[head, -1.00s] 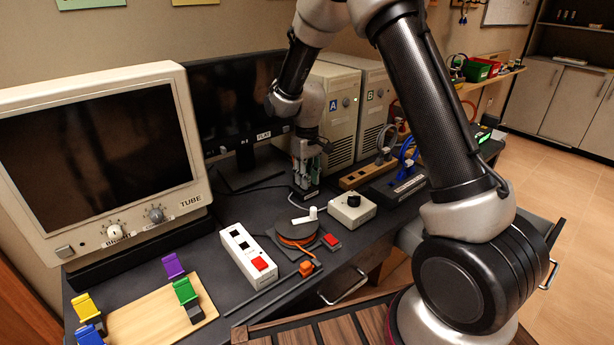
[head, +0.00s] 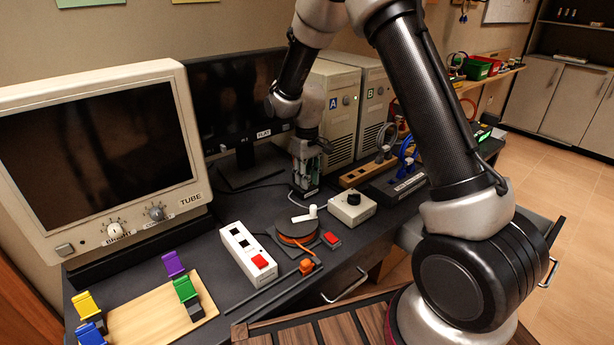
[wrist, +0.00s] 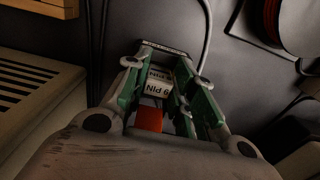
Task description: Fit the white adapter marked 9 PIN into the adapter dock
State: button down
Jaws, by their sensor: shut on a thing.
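The white adapter marked 9 PIN (wrist: 157,88) sits between the fingers of my gripper (wrist: 163,80) in the wrist view, its label readable. My gripper is shut on it. In the head view my gripper (head: 305,182) points down at the desk in front of the tower marked A, and the adapter is hidden by the fingers there. A dark block end (wrist: 165,47) shows just beyond the fingertips in the wrist view; I cannot tell whether it is the adapter dock or whether the adapter touches it. An orange-red part (wrist: 150,119) shows between the fingers.
A white box with a black knob (head: 352,207), a cable reel (head: 297,230) and a white switch box with a red button (head: 248,252) stand in front. Computer towers (head: 330,112) stand behind. A wooden socket block (head: 362,174) and a dark socket block (head: 398,188) lie right.

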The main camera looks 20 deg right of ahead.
jog(key=shift+f, duration=0.1)
dwell(0.3)
jog(key=shift+c, duration=2.2)
grip_release()
jog(key=shift+r, duration=3.8)
